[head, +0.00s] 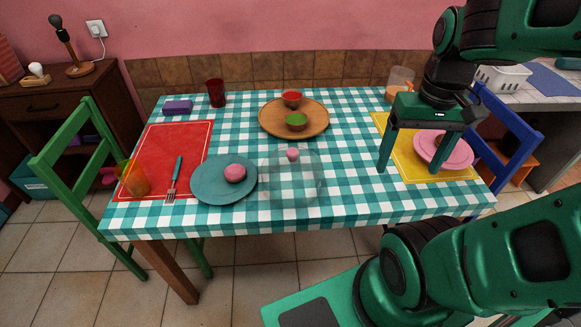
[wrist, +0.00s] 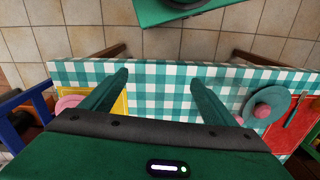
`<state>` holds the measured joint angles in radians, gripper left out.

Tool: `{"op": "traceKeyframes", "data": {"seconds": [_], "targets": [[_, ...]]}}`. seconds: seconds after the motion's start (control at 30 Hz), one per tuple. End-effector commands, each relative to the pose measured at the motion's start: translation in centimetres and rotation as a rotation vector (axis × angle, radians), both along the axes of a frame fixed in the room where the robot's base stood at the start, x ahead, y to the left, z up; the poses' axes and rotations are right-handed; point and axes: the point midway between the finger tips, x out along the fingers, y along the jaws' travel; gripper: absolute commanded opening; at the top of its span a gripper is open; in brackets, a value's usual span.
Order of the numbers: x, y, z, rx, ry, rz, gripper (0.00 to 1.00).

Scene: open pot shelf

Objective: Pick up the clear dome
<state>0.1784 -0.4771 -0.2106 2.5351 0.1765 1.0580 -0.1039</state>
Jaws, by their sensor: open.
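The clear dome (head: 297,188) stands on the checked tablecloth near the front middle of the table. It is see-through with a small pink knob (head: 293,154) on top. It stands just right of the teal plate (head: 208,188), which holds a pink bun-like thing (head: 235,173). My gripper (head: 410,170) is open and empty, pointing down over the right part of the table, right of the dome and apart from it. In the wrist view my fingers (wrist: 159,77) show bare cloth between them. The dome is faint there, partly behind the right finger, beside the teal plate (wrist: 278,105).
A wooden tray (head: 265,118) with a red and a green bowl stands behind the dome. A pink plate (head: 443,150) lies on a yellow mat (head: 390,128) by my gripper. A fork (head: 173,180) and an orange glass (head: 133,178) are at left. Cloth between dome and gripper is clear.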

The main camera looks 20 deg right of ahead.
Motion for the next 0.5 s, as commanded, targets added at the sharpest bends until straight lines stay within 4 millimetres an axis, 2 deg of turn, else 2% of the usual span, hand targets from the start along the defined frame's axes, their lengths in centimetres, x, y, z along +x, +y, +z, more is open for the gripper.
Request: {"op": "traceKeyframes", "data": {"seconds": [0.03,0.07,0.17,0.3,0.4,0.5], "targets": [[1.8,0.4,0.3,-0.003,0.006,0.097,0.93],[3.0,0.9,0.4,-0.003,0.008,0.171,1.0],[7.6,3.0,1.1,-0.009,0.007,0.458,1.0],[13.7,7.5,1.4,-0.012,0.005,0.875,1.0],[17.0,10.9,1.3,-0.012,0.003,1.128,1.0],[19.2,13.9,1.0,-0.01,0.0,1.316,1.0]]}}
